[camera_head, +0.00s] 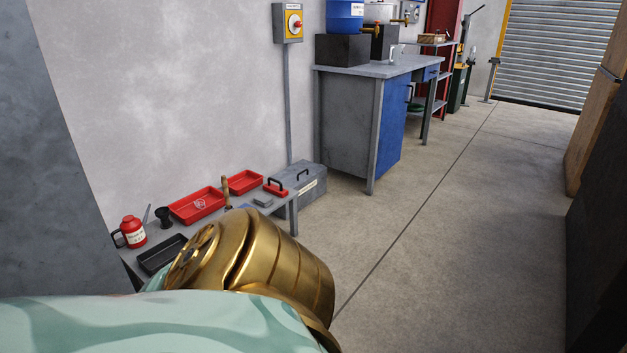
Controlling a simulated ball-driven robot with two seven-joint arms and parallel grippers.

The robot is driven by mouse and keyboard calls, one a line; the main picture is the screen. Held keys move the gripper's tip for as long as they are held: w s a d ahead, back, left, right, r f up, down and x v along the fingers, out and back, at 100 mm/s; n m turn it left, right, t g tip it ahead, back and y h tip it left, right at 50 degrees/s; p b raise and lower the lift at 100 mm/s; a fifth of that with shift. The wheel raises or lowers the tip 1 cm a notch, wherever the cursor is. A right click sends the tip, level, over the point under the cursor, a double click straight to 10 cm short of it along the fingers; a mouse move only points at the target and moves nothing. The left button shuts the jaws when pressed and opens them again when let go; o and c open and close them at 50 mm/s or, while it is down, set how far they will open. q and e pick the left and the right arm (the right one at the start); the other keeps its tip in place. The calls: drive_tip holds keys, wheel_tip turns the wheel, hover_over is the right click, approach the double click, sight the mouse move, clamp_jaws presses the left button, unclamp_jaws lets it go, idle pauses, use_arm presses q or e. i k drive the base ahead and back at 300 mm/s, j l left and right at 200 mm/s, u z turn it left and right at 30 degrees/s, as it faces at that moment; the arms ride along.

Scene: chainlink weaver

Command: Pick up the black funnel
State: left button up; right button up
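A small black funnel (164,216) stands on the low grey bench (293,199) by the wall at the left. It is between a red can with a dark handle (132,232) on its left and a red tray (197,205) on its right. A black tray (163,254) lies in front of it. My pale green and gold arm fills the lower left of the view and hides the near part of the bench. Neither gripper shows, and nothing is seen touching the funnel.
A second red tray (244,181) and a wooden-handled tool (226,190) are farther along the bench. A grey toolbox (303,183) stands beyond it. A blue and grey workbench (345,122) is behind. The concrete floor (450,230) is clear; dark and wooden objects bound it at right.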

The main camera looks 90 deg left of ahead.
sight(164, 217)
drive_tip(key=l+u, duration=0.1)
drive_tip(key=u, duration=3.5)
